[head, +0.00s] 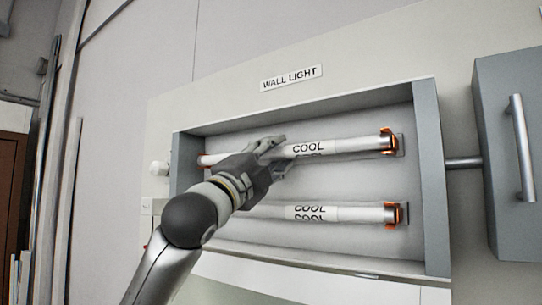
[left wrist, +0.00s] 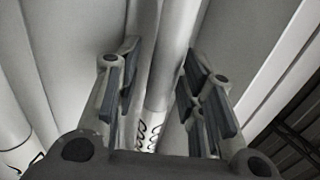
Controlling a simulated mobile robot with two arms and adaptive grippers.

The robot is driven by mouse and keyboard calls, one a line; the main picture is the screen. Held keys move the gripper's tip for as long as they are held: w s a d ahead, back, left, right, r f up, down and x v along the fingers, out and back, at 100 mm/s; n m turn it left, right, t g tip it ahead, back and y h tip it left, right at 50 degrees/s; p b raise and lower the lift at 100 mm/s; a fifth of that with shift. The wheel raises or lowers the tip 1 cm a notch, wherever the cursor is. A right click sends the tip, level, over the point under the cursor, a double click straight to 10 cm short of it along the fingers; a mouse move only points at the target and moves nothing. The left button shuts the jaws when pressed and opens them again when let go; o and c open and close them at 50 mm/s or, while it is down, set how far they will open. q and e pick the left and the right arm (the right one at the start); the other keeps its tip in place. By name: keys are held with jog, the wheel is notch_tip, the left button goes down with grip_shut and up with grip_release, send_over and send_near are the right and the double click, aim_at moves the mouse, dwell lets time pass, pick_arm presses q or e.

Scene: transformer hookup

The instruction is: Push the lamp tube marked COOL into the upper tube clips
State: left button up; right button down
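The upper lamp tube (head: 345,146), marked COOL, runs across the upper part of the wall light box. My left gripper (head: 275,149) is at the tube, left of the label. In the left wrist view my left gripper (left wrist: 160,90) has its fingers apart, with the tube (left wrist: 172,60) and its COOL label between them. My right gripper is not in view.
A lower tube (head: 350,213), also marked COOL, sits below with an orange clip (head: 392,214) at its right end. The grey box frame (head: 430,180) surrounds both tubes. A grey cabinet (head: 505,150) with a handle stands to the right.

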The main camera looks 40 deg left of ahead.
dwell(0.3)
pick_arm(q)
jog(key=shift+s+d, duration=0.15)
jog(key=shift+s, duration=1.15)
jog(key=shift+s+d, duration=0.15)
jog(key=shift+s, duration=1.1)
jog(key=shift+f, duration=0.1)
jog(key=v, duration=1.2)
jog(key=shift+w, duration=0.1)
